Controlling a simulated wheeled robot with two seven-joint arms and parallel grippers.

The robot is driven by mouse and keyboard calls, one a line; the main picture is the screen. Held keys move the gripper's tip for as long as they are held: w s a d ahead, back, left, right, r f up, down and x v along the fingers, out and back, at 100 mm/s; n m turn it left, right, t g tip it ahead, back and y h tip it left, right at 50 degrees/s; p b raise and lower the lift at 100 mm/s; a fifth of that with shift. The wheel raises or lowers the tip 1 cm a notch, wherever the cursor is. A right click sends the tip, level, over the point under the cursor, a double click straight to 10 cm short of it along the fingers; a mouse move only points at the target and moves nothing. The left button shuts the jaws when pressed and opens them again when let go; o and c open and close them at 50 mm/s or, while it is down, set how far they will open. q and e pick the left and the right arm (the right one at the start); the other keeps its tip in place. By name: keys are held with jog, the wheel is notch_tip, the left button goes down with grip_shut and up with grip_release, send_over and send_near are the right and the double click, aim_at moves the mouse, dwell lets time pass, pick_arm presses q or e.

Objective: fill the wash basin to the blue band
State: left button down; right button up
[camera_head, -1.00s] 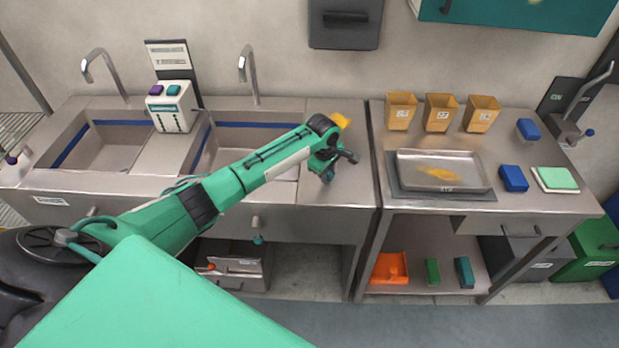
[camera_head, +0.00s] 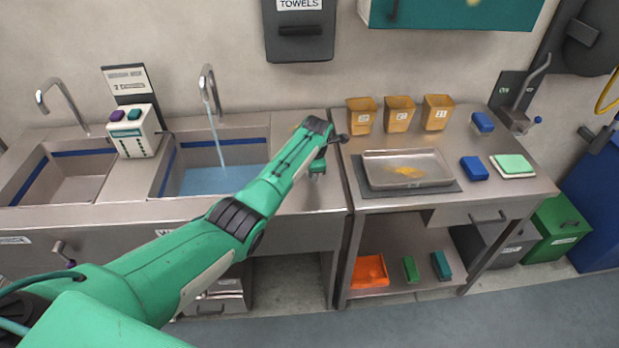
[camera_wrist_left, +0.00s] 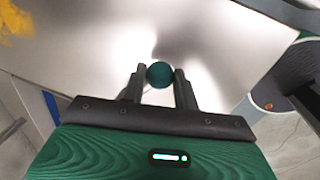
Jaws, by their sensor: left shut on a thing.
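The right-hand wash basin (camera_head: 258,134) has a blue band (camera_head: 226,144) around its inner wall. Its tap (camera_head: 207,82) runs a stream of water (camera_head: 218,135). Blue water (camera_head: 208,181) covers the floor, its surface below the band at the back wall. My left gripper (camera_head: 317,168) is over the steel deck right of this basin. In the left wrist view its fingers (camera_wrist_left: 160,88) are shut on a teal ball-shaped knob (camera_wrist_left: 159,74). The left-hand basin (camera_head: 75,182) also has a blue band (camera_head: 84,153); its tap (camera_head: 60,95) shows no stream. My right gripper is out of view.
A white dispenser (camera_head: 137,143) with purple and teal tops stands between the basins. The right-hand table holds a steel tray (camera_head: 440,178), several amber cups (camera_head: 399,115), blue blocks (camera_head: 474,168) and a green-topped pad (camera_head: 512,165). My arm hides part of the sink front.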

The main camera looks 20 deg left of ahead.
pick_arm(q)
jog(key=shift+w+f+n+b, duration=0.1)
jog(key=shift+w+n+b, duration=0.4)
jog(key=shift+n, duration=0.1)
jog(key=shift+w, duration=0.15)
jog(key=c, duration=1.1)
grip_release()
jog(key=shift+o, duration=0.2)
jog(key=shift+r, duration=0.2)
notch_tip(320, 180, up, 13)
jog(key=s+d+b, duration=0.1)
jog(key=s+b, duration=0.1)
jog(key=shift+d+r+b, duration=0.2)
jog(key=shift+d+b, duration=0.1)
